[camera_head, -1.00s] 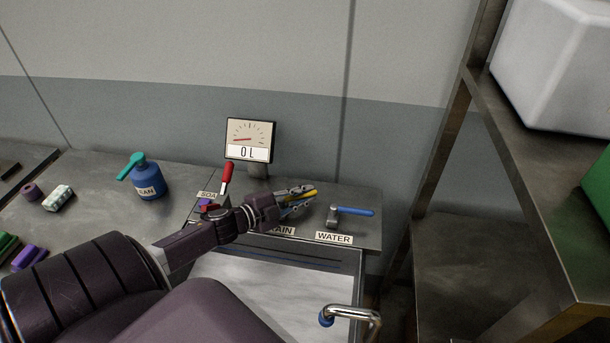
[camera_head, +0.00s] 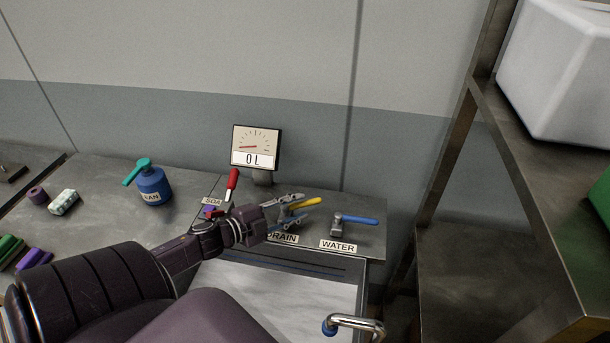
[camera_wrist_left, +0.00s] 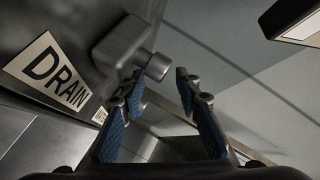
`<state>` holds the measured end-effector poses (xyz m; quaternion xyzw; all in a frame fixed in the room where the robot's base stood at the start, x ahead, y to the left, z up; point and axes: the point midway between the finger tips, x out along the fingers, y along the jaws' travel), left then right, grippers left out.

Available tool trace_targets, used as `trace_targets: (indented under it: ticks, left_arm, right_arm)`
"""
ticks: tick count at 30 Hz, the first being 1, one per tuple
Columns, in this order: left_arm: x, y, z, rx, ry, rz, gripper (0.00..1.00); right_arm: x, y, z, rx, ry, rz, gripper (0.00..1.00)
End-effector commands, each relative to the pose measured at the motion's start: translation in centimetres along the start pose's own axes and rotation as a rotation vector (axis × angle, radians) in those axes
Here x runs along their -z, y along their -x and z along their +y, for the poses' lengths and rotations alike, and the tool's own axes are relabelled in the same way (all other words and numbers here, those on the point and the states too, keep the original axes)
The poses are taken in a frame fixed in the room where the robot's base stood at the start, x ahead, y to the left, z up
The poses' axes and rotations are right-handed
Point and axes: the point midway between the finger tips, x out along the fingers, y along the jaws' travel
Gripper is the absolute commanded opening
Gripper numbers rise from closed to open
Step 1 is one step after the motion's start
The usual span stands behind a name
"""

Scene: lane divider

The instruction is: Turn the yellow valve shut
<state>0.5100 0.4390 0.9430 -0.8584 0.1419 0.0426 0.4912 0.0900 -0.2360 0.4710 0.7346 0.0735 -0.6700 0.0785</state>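The yellow valve handle (camera_head: 306,203) sits above the DRAIN label (camera_head: 284,238) and points right, roughly in line with the blue WATER handle. My left gripper (camera_head: 298,210) is at the valve, its fingers spread on either side of the handle in the head view. In the left wrist view my fingers (camera_wrist_left: 162,100) are apart with nothing clearly held between them. A grey valve body (camera_wrist_left: 124,45) shows just beyond the left finger, beside the DRAIN label (camera_wrist_left: 47,73). No yellow shows in that view. My right gripper is not in view.
The blue WATER handle (camera_head: 360,220) is close on the right. A red lever (camera_head: 232,180) stands left of my gripper, below a gauge (camera_head: 256,147) reading 0 L. A blue bottle (camera_head: 152,185) stands further left. A metal shelf (camera_head: 520,130) rises on the right.

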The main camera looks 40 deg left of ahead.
Motion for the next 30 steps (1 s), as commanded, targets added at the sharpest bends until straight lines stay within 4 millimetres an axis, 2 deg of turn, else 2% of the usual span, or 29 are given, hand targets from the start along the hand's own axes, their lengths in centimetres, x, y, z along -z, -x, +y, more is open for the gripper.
trace_targets:
  ticks: [3, 7, 18, 22, 26, 29, 30]
  left_arm:
    - [0.0, 1.4, 0.1, 0.0, 0.001, -0.001, 0.31]
    - [-0.1, 2.3, 0.0, 0.0, 0.0, -0.001, 0.31]
    - [0.0, 2.7, 0.0, 0.001, -0.001, 0.0, 0.31]
    - [0.5, 2.3, 0.0, 0.0, -0.016, 0.014, 0.17]
    - [3.0, 0.5, 0.4, -0.003, -0.11, 0.093, 0.02]
    - [7.3, -2.0, 1.1, -0.005, -0.27, 0.222, 0.0]
    - [9.5, -3.1, 1.5, -0.003, -0.357, 0.289, 0.0]
  right_arm:
    - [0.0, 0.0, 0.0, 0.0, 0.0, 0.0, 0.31]
    - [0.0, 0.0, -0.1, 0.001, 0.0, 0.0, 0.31]
    - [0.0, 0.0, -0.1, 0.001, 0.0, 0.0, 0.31]
    - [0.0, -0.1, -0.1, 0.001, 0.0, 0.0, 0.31]
    - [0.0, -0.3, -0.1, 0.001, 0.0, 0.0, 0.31]
    - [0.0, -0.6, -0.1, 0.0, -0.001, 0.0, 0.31]
    - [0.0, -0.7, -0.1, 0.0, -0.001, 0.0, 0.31]
